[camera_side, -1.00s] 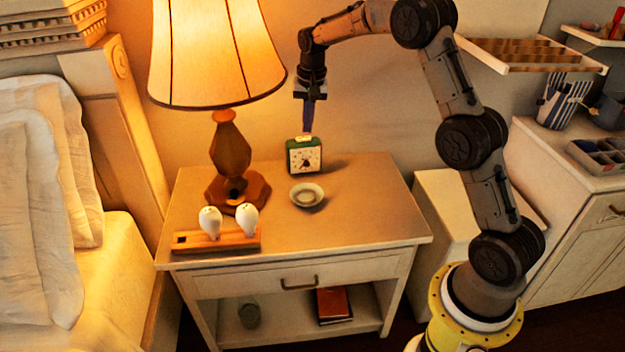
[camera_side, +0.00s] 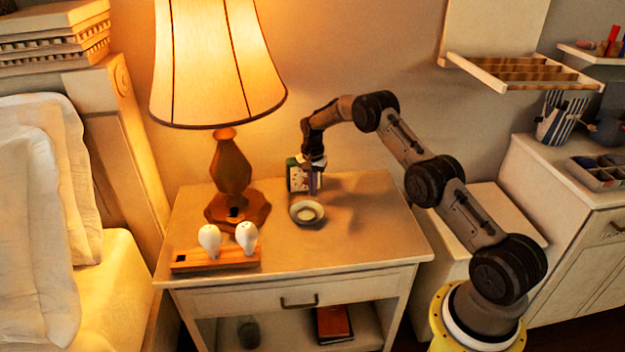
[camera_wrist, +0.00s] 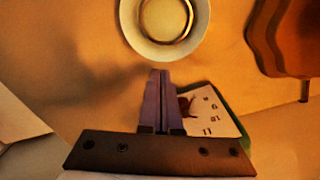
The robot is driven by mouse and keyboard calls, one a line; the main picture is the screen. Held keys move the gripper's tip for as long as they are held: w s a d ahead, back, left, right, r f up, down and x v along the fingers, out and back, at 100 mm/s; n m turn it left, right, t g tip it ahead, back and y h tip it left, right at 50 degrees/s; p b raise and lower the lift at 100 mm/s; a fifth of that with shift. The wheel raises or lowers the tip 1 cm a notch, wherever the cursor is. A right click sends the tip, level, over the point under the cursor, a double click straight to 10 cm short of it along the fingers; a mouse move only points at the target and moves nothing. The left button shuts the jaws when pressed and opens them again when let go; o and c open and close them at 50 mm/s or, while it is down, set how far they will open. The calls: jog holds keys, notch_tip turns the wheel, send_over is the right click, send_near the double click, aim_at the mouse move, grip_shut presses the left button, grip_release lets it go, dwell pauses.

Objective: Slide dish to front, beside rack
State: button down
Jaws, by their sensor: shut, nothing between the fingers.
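The dish (camera_side: 306,212) is a small round pale bowl lying on the nightstand top (camera_side: 360,225), right of the lamp base and in front of the clock. It also shows in the wrist view (camera_wrist: 130,30), at the top edge and partly cut off. My gripper (camera_side: 313,192) is shut and empty, pointing down just behind the dish, in front of the clock. In the wrist view my gripper's purple fingers (camera_wrist: 161,75) are together, with a small gap to the dish's rim. The rack (camera_side: 215,261) is a low wooden holder at the front left, with two white bulb-shaped pieces standing in it.
The green-cased clock (camera_side: 292,175) stands close behind my fingers and is partly hidden by them; it shows in the wrist view (camera_wrist: 212,112) too. The lamp (camera_side: 237,207) stands left of the dish. The nightstand's front middle and right are clear.

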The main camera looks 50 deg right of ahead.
aim_at(298, 235)
jog(key=shift+f, duration=1.85)
jog(key=shift+a, duration=0.1)
jog(key=s+a, duration=0.1)
jog(key=a, duration=0.3)
jog(key=s+a, duration=0.2)
jog(key=a, duration=0.3)
jog(key=s+a, duration=0.2)
jog(key=a, duration=0.2)
jog(key=shift+a, duration=0.2)
